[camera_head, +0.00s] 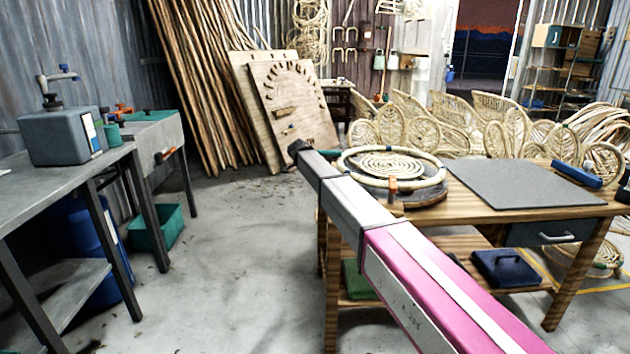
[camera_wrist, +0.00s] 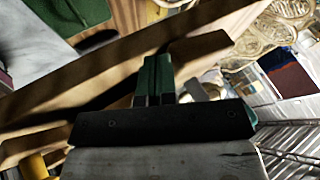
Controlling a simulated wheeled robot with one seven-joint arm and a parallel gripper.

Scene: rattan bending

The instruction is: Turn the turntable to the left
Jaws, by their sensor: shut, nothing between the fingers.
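The turntable (camera_head: 420,198) sits on the left end of the wooden workbench in the head view. It carries a pale rattan ring (camera_head: 431,181) around a coiled spiral, with an orange clamp (camera_head: 392,187) at the front. My gripper (camera_head: 334,158) is at the turntable's left side, its green fingers pointing right toward the ring. In the wrist view the fingers (camera_wrist: 157,62) are closed together with nothing between them, close to a tan wooden surface (camera_wrist: 110,65). Whether they touch the turntable or ring I cannot tell.
A grey mat (camera_head: 520,184) and a blue tool (camera_head: 577,174) lie right of the turntable. My arm crosses in front of the workbench. A metal table (camera_head: 60,165) with a grey machine (camera_head: 62,137) stands left. The floor between is clear. Woven rattan panels (camera_head: 455,115) stand behind.

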